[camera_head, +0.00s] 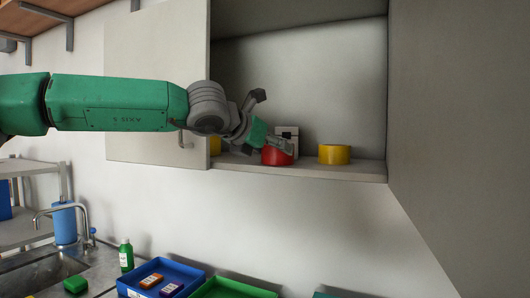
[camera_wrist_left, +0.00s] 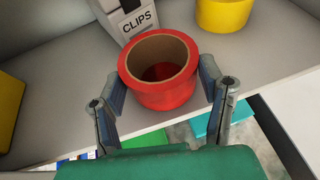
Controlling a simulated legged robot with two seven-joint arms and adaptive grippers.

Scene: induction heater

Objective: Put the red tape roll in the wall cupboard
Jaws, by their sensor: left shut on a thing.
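The red tape roll (camera_head: 276,156) is inside the open wall cupboard (camera_head: 352,172), at the front edge of its bottom shelf. In the left wrist view the red tape roll (camera_wrist_left: 160,92) stands with its hole facing up, between the two fingers. My left gripper (camera_head: 268,142) reaches in from the left and is shut on the roll; the fingers (camera_wrist_left: 164,92) also show on both sides of it in the left wrist view. Whether the roll's underside touches the shelf is hard to tell. My right gripper is not in view.
A white box marked CLIPS (camera_wrist_left: 128,16) stands behind the red roll. Blue (camera_head: 185,272) and green trays lie below.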

